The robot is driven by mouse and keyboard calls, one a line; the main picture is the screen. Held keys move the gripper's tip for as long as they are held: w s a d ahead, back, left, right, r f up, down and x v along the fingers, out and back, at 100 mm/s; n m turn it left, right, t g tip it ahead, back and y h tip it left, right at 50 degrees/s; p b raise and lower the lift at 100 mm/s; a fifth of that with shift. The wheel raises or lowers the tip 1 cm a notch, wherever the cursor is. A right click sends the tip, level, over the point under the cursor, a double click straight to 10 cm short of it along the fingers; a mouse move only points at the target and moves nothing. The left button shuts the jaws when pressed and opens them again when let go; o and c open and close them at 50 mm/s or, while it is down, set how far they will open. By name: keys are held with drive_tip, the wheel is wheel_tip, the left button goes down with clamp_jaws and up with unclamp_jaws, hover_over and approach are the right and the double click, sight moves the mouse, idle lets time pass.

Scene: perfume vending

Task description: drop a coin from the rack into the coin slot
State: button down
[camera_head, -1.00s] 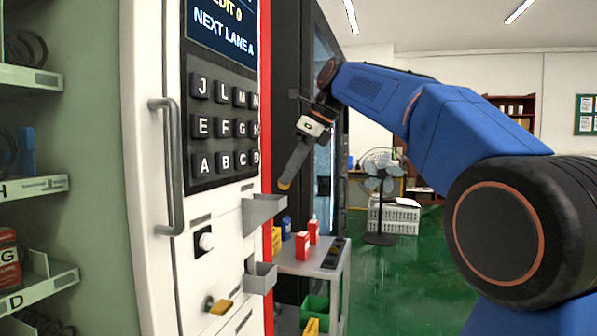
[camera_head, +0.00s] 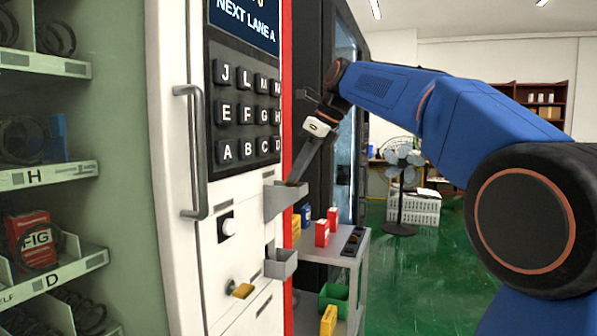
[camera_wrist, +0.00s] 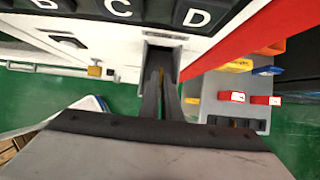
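My gripper (camera_head: 293,181) points down at the mouth of the upper grey metal tray (camera_head: 284,205) on the vending machine's front, below the letter keys. The coin is mostly hidden by the fingers and the tray. In the wrist view the fingertips are at the grey tray (camera_wrist: 165,40), below key D. Which opening is the coin slot is not clear. A dark rack (camera_head: 352,242) lies on the cart; coins in it are too small to tell.
The grey cart (camera_head: 325,252) carries red, blue and yellow boxes, close to the machine's right side. A lower metal tray (camera_head: 282,265), white knob (camera_head: 229,228) and door handle (camera_head: 196,150) protrude from the machine. A fan (camera_head: 402,170) stands on open green floor at right.

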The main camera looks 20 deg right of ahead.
drive_tip(key=c, duration=1.9)
unclamp_jaws()
drive_tip(key=shift+r, duration=0.1)
drive_tip(key=v, duration=1.7)
drive_tip(key=shift+s+r, duration=0.1)
drive_tip(key=shift+s, duration=0.05)
drive_tip(key=s+f+n+h, duration=0.1)
drive_tip(key=s+f+n, duration=0.7)
drive_tip(key=f, duration=0.9)
drive_tip(key=s+d+f+n+h, duration=0.1)
drive_tip(key=s+f+n+h, duration=0.1)
drive_tip(key=s+f+n, duration=0.7)
drive_tip(key=s+d+f+n+t+h, duration=0.1)
drive_tip(key=s+f+n, duration=0.7)
drive_tip(key=f, duration=1.8)
drive_tip(key=s, duration=0.4)
drive_tip(key=shift+s+d+h, duration=0.25)
drive_tip(key=shift+s+h, duration=0.1)
drive_tip(key=shift+h, duration=0.05)
